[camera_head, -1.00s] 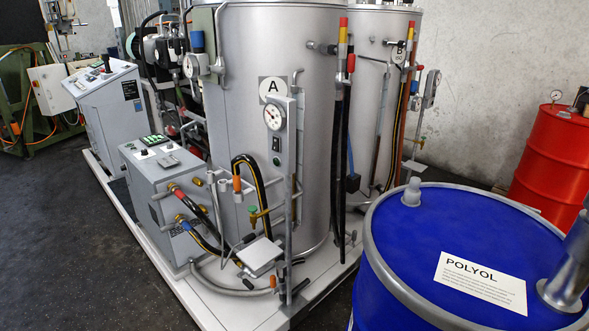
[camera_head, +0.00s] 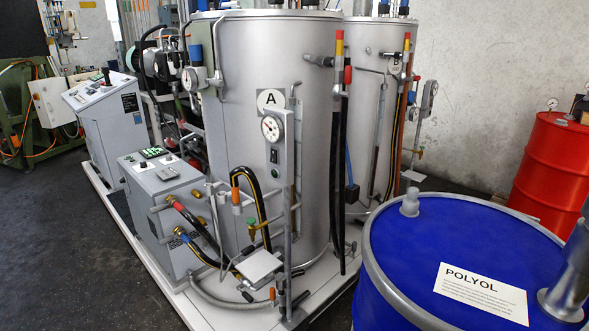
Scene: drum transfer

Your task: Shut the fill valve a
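Tank A (camera_head: 230,60) is a tall grey cylinder marked with a black A on a plate (camera_head: 270,101). Several valve-like fittings sit on it. A small brass valve with a green knob (camera_head: 252,226) is low at its front, beside a pipe with an orange grip (camera_head: 236,196). A red-and-yellow fitting (camera_head: 339,46) is high at its right, and a blue-capped one (camera_head: 196,54) is at its upper left. No legible label shows which is fill valve A, and handle positions are too small to read. Neither of my grippers is in view.
A blue drum labelled POLYOL (camera_head: 450,240) fills the lower right. Tank B (camera_head: 370,60) stands behind tank A. A grey control box (camera_head: 160,215) and console (camera_head: 105,115) stand left on the white platform. A red drum (camera_head: 553,165) is far right. Dark floor (camera_head: 60,250) is clear at left.

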